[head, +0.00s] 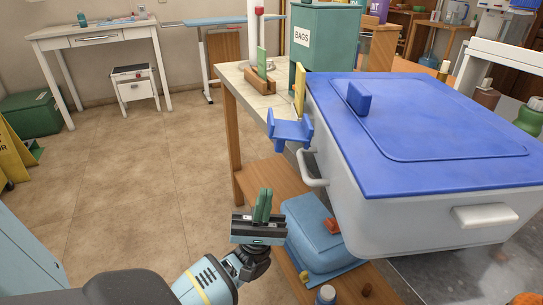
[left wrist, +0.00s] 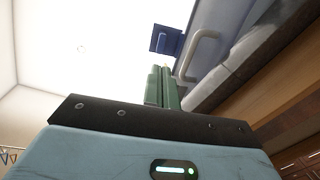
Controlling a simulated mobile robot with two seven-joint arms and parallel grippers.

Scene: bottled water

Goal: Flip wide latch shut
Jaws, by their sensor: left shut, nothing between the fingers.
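A large white cooler (head: 400,215) with a blue lid (head: 440,115) stands at the right, its lid down. A wide blue latch (head: 290,130) sticks outward from the cooler's left side, near the lid's edge. The latch also shows as a dark blue piece in the left wrist view (left wrist: 165,40), above the fingertips. My left gripper (head: 263,204) points up with its green fingers together and empty. It is below and slightly left of the latch, apart from it. The fingers also show in the left wrist view (left wrist: 161,85). My right gripper is not in view.
A white side handle (head: 312,172) juts from the cooler below the latch. A smaller blue box (head: 318,235) sits on the lower wooden shelf (head: 275,185). A green BAGS box (head: 325,40) stands behind.

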